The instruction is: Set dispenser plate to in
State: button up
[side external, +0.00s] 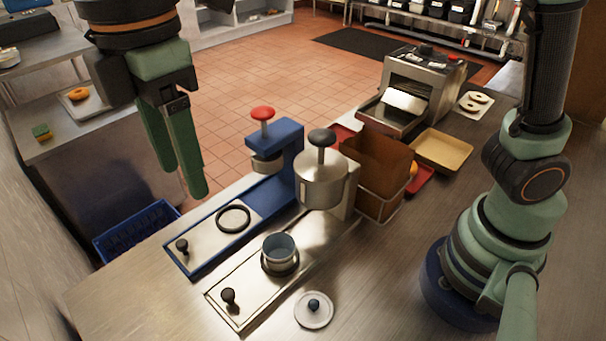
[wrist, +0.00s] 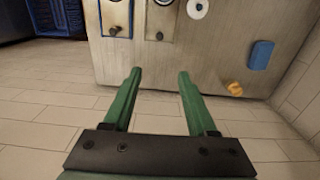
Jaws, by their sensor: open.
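Two dispensers stand on the counter: a blue one (side external: 278,140) with a red knob and a silver one (side external: 322,185) with a black knob. In front of the blue one a blue-framed plate (side external: 208,242) extends out, with a dark ring and black knob (side external: 182,246). In front of the silver one a metal plate (side external: 246,288) extends out, with a small pot (side external: 279,252) and black knob (side external: 228,296). I cannot tell which is the dispenser plate. My gripper (side external: 182,184) is open and empty, apart from both plates; its fingers also show in the wrist view (wrist: 159,76).
A round lid (side external: 314,310) lies right of the metal plate. A brown bin (side external: 376,172), a yellow tray (side external: 443,150) and a toaster oven (side external: 420,85) stand farther back. A blue crate (side external: 137,231) is below the counter's left edge. The front counter is mostly clear.

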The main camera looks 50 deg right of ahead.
aim_at(228, 293)
jog(key=f, duration=2.7)
jog(key=shift+d+f, duration=0.2)
jog(key=shift+f, duration=0.1)
grip_shut()
